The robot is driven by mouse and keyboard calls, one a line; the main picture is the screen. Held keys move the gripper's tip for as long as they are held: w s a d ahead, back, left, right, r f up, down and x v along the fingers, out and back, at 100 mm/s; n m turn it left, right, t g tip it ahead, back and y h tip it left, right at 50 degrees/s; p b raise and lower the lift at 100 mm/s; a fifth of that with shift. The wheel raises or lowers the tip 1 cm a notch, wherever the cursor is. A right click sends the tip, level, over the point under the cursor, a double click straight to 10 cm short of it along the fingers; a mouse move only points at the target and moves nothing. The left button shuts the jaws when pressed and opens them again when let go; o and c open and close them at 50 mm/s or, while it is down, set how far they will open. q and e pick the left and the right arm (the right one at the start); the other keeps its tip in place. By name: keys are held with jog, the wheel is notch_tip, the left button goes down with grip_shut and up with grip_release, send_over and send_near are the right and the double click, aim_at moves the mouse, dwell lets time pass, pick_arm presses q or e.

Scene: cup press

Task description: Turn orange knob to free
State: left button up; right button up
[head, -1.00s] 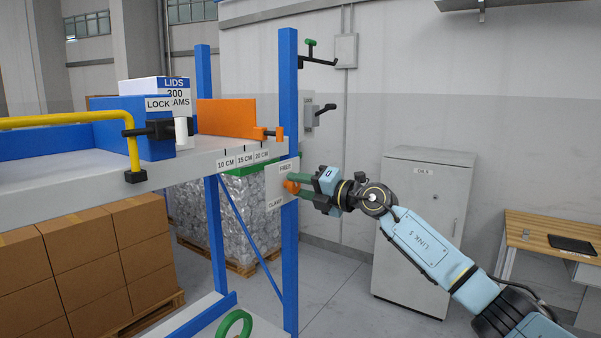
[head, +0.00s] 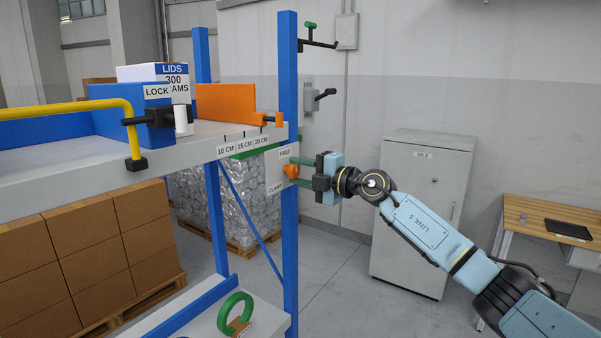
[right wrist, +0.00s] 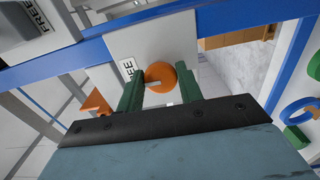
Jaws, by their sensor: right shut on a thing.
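The orange knob (head: 290,171) sits on a pale plate (head: 275,172) on the blue rack post, with the word FREE above it and CLAMP below. In the right wrist view the knob (right wrist: 161,75) has a white mark across its left side, toward the partly hidden label. My right gripper (head: 298,172) is shut on the knob, its two green fingers one above the other. In the right wrist view the fingers of my right gripper (right wrist: 160,88) stand on either side of the knob. My left gripper is out of view.
An orange plate (head: 225,104) and a black LOCK clamp (head: 150,120) are on the shelf above a 10, 15, 20 CM scale. A green ring (head: 235,313) is low on the rack. A grey cabinet (head: 420,210) stands behind my right arm.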

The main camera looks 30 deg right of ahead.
jog(key=o, duration=1)
jog(key=shift+c, duration=0.2)
jog(key=b+v, duration=0.7)
jog(key=v, duration=0.6)
jog(key=shift+s, duration=0.15)
